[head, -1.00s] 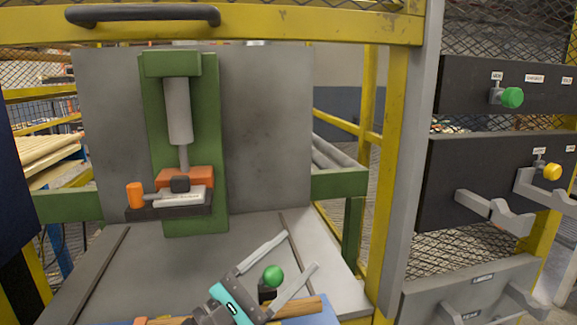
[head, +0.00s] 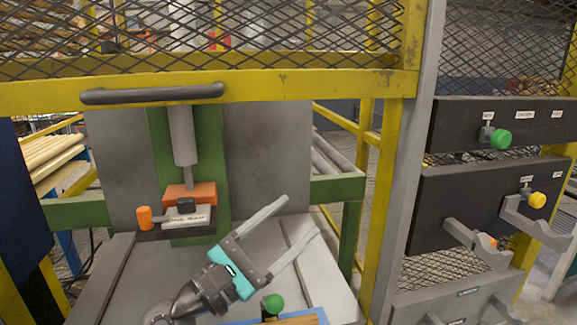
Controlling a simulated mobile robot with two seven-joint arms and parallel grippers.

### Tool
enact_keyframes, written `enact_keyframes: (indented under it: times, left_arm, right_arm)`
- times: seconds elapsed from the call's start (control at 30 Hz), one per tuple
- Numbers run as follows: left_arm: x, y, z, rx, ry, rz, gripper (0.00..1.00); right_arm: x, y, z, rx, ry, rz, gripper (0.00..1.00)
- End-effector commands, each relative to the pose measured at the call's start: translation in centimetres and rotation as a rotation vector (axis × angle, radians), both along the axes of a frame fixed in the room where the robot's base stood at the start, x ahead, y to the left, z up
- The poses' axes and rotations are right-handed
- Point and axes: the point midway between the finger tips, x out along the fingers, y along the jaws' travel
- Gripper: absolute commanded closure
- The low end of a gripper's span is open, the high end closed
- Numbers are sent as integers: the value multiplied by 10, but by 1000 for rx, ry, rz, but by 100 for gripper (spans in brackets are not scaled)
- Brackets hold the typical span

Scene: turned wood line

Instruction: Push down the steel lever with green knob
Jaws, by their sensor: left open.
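A green knob (head: 500,138) on a short steel lever sticks out from the upper dark panel (head: 455,125) at the right. A second green knob (head: 273,303) stands on a dark mount at the bottom centre; I cannot tell whether its stem is steel. My left gripper (head: 300,216) has two grey fingers spread apart with nothing between them. It is above the bottom knob in the picture and well left of the panel knob, apart from both. My right gripper is not in view.
A yellow guard bar (head: 300,93) with a dark handle and mesh crosses in front of the press. An orange block (head: 190,193) sits under the press ram. A yellow knob (head: 537,200) and steel hooks are on the lower right panel. Wood (head: 298,319) lies at the bottom.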

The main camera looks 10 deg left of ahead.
Motion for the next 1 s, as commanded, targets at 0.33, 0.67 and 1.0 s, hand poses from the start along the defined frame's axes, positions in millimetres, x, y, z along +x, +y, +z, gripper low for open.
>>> enact_keyframes:
  times: [0.33,0.67,1.0]
  left_arm:
    - [0,0,45,0,-1,0,29]
    - [0,0,63,1,0,0,29]
    - [0,0,63,1,0,0,29]
  right_arm:
    - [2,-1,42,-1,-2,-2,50]
    - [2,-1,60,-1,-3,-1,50]
    - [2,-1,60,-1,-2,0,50]
